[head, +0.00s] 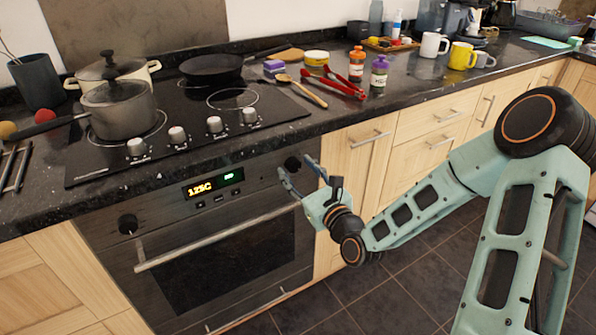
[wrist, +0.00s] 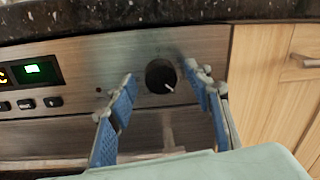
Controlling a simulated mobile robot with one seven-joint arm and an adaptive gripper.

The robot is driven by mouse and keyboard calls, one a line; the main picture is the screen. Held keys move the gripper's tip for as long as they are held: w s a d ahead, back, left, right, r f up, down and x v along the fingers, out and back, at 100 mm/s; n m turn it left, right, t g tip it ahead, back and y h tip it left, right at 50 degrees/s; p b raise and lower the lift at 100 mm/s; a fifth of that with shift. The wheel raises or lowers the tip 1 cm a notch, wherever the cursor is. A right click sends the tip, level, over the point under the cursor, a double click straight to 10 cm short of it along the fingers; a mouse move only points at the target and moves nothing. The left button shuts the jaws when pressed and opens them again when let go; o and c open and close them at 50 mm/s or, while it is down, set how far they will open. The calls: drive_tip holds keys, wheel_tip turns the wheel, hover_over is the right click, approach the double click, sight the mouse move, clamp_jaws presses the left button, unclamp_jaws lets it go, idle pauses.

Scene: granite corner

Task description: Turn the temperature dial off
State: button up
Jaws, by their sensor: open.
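The oven front (head: 222,245) has a lit display (head: 200,188) that reads about 125C, with a green part beside it. A black round dial (head: 292,163) sits at the right end of the oven panel; a second black dial (head: 128,224) sits at the left end. In the wrist view the right-hand dial (wrist: 160,75) shows a white pointer line aimed to the lower right. My gripper (head: 302,180) is open in front of this dial. Its blue-padded fingers (wrist: 165,90) stand either side of the dial, apart from it. Which dial sets temperature is not readable.
The dark granite counter edge (wrist: 150,12) overhangs just above the panel. The oven handle (head: 215,235) runs below. Wooden cabinets (head: 352,165) stand to the right. Several pans, including a steel pot (head: 118,110), and utensils are on the hob and counter. The floor (head: 375,300) in front is clear.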

drive_tip(key=c, duration=1.1)
drive_tip(key=shift+c, duration=0.2)
